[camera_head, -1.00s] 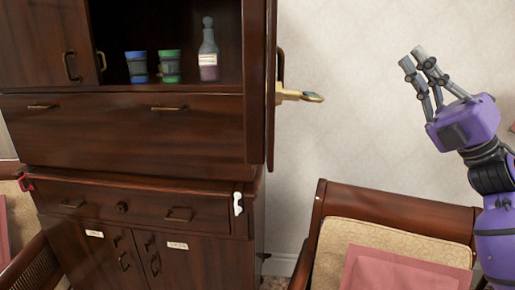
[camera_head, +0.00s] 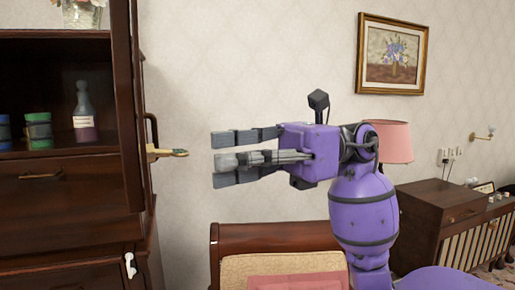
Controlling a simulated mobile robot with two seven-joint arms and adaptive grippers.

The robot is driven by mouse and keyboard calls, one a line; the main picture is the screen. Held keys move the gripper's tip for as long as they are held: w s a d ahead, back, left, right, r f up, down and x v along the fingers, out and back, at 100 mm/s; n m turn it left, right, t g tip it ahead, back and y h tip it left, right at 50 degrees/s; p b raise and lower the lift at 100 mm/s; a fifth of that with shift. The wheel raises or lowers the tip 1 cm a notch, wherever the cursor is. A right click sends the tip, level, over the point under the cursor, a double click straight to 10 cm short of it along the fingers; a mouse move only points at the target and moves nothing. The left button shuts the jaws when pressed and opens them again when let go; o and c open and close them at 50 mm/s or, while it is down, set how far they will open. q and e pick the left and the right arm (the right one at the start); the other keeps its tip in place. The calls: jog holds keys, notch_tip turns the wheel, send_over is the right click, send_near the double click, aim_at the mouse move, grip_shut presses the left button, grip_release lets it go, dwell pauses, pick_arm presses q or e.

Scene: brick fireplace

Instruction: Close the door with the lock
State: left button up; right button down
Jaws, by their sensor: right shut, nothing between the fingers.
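The dark wooden cabinet door (camera_head: 127,90) stands open and shows nearly edge-on at the left. A dark handle (camera_head: 152,130) is on its right side. A brass piece, perhaps the lock or its key (camera_head: 168,153), sticks out to the right beside the handle. My right gripper (camera_head: 213,158) points left, level with the brass piece and apart from it, with wall showing between them. It is shut and holds nothing. My left gripper is not in view.
The open cabinet (camera_head: 45,75) holds a blue cup (camera_head: 4,133), a green cup (camera_head: 39,130) and a bottle (camera_head: 84,112). A white piece (camera_head: 130,265) hangs on the lower cabinet. A wooden chair (camera_head: 285,236) stands below my right arm. A sideboard (camera_head: 440,215) and pink lamp (camera_head: 391,141) are behind.

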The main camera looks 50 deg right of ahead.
jog(key=p+x, duration=0.1)
jog(key=x, duration=0.6)
jog(key=shift+a, duration=0.2)
jog(key=shift+w, duration=0.1)
